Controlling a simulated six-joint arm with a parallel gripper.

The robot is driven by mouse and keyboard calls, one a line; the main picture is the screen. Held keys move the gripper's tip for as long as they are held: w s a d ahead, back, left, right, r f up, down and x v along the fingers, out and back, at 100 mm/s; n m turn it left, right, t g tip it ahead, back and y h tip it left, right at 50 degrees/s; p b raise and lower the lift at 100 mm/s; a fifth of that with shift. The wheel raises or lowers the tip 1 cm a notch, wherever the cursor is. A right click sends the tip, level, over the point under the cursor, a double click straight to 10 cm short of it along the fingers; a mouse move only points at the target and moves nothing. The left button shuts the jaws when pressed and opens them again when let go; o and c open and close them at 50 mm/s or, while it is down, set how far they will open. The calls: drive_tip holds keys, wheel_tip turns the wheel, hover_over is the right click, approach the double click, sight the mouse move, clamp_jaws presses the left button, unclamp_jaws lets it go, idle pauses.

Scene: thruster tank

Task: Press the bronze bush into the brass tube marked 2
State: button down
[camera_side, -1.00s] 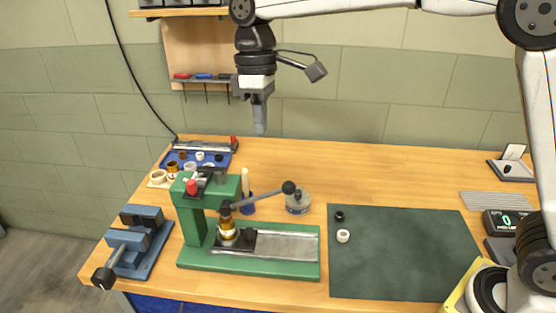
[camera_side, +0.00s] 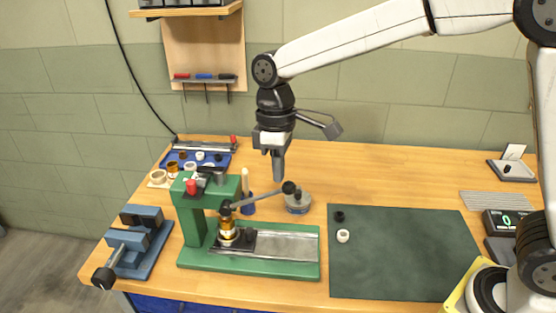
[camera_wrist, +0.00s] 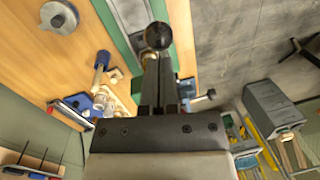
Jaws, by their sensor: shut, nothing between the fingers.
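My gripper (camera_side: 279,172) is shut and empty, in the air above the green arbor press (camera_side: 190,222). The press's lever, with a black ball knob (camera_side: 289,187), sticks out to the right below my fingers. In the wrist view my closed fingers (camera_wrist: 158,85) point toward the same black knob (camera_wrist: 158,36); I cannot tell a contact there. A brass-coloured part (camera_side: 228,230) stands upright under the press ram on a dark block (camera_side: 242,240). I cannot read a number on it, and the bronze bush cannot be told apart from the tube there.
A blue vise (camera_side: 135,240) stands at the left. A blue tray (camera_side: 205,160) and several rings lie behind the press. A round grey-lidded pot (camera_side: 298,203) stands right of it. The dark green mat (camera_side: 400,260) holds a white ring (camera_side: 343,236) and a black ring (camera_side: 339,216), otherwise clear.

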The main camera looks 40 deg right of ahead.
sight(291, 182)
drive_tip(key=shift+d+f, duration=0.1)
idle(0.4)
drive_tip(key=shift+s+d+f+t+y, duration=0.3)
drive_tip(key=shift+s+d+f+y, duration=0.1)
drive_tip(key=shift+f, duration=0.15)
drive_tip(key=shift+s+d+f, duration=0.15)
drive_tip(key=shift+s+f, duration=0.1)
drive_tip(key=shift+f, duration=0.2)
drive_tip(key=shift+s+d+f, duration=0.15)
drive_tip(key=shift+s+f, duration=0.05)
drive_tip(key=shift+f, duration=0.25)
drive_tip(key=shift+w+a+r, duration=0.15)
drive_tip(key=shift+w+r, duration=0.15)
drive_tip(key=shift+r, duration=0.1)
wheel_tip(291, 182, up, 13)
drive_tip(key=w+d, duration=0.1)
drive_tip(key=shift+w+f, duration=0.2)
drive_tip(key=shift+w, duration=0.15)
